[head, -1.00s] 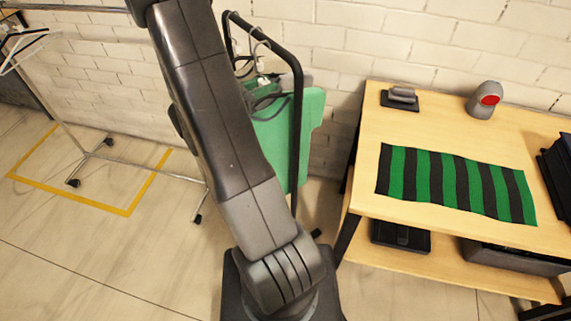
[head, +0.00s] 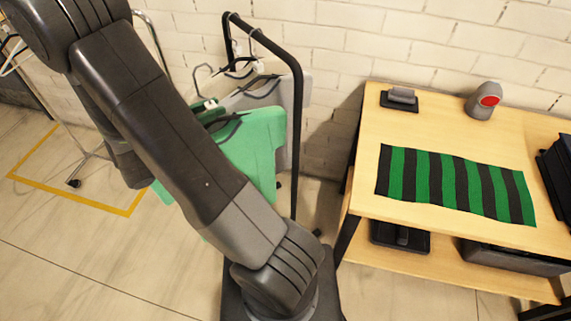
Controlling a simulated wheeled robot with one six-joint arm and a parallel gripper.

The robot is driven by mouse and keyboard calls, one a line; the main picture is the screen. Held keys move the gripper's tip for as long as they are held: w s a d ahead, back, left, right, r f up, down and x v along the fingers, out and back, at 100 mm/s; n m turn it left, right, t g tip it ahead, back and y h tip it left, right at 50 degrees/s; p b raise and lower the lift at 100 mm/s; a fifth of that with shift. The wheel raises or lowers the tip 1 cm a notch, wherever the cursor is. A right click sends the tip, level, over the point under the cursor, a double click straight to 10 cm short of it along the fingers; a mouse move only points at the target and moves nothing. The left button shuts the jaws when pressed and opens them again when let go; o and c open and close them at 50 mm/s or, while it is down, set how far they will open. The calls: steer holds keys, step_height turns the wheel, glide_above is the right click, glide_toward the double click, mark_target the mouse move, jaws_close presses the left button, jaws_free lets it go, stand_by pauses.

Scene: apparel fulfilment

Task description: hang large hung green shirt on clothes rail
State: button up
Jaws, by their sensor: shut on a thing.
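The green shirt (head: 255,145) hangs on a dark hanger, tilted, in the head view just left of the black rail's near upright. My dark arm covers its lower left part. A hanger hook shows above it, apart from the rail's top bar in the picture; whether it touches the bar I cannot tell. The black clothes rail (head: 297,120) stands against the brick wall, with hooks on its bar and a grey garment (head: 290,92) behind the green shirt. My gripper is hidden behind my arm, so its hold is not visible.
A wooden table (head: 390,150) stands at right with a green and black striped cloth (head: 455,185), a red-faced scanner (head: 484,99) and a small dark stand (head: 400,98). A chrome rack (head: 97,150) stands at left near a yellow floor outline (head: 70,196).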

steer(key=p+v, duration=0.1)
steer(key=v, duration=1.2)
